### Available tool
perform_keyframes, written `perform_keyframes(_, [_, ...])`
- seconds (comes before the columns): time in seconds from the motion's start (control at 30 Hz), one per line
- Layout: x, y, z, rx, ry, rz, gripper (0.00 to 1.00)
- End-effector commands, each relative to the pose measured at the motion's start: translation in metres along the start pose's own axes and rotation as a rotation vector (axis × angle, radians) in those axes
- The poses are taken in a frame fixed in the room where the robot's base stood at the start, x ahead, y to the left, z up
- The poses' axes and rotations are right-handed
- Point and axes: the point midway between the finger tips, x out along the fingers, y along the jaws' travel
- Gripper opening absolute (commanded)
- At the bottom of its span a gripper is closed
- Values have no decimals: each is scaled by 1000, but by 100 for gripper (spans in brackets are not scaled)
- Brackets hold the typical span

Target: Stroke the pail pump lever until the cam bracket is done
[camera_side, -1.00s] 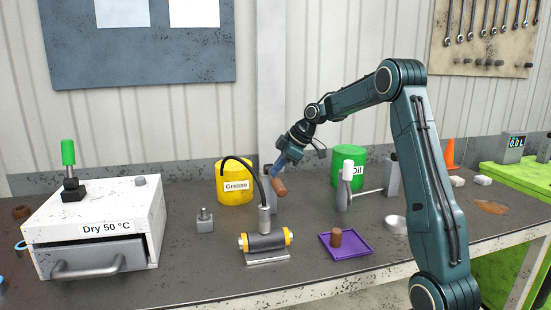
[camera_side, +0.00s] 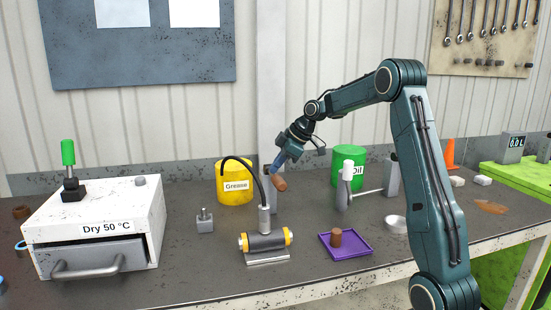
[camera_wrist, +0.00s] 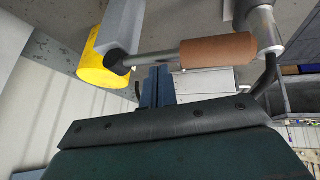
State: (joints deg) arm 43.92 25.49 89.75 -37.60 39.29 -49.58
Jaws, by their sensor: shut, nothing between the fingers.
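The yellow grease pail (camera_side: 235,186) stands at the back of the bench, with a grey post beside it. The pump lever has a brown grip (camera_side: 280,184) pointing forward. In the wrist view its grip (camera_wrist: 218,50) and bare rod cross in front of my fingers. My gripper (camera_side: 275,170) is shut and empty, right at the lever; I cannot tell whether it touches. Its blue fingers show in the wrist view (camera_wrist: 157,72). A black hose runs from the pail to a nozzle (camera_side: 265,219) on a black cylinder with yellow ends (camera_side: 266,242). I cannot tell which part is the cam bracket.
A green oil pail (camera_side: 349,160), a white-topped upright part (camera_side: 346,185) and a purple tray (camera_side: 345,246) with a brown peg (camera_side: 336,237) lie to the right. A small grey block (camera_side: 204,222) and a white drying box (camera_side: 100,210) are left. The front bench has free room.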

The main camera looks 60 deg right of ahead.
Motion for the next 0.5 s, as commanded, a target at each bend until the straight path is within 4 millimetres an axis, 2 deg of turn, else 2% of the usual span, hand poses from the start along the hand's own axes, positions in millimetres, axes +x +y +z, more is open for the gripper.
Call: perform_keyframes(0.5, [-16,12,-11,1,-1,1,0])
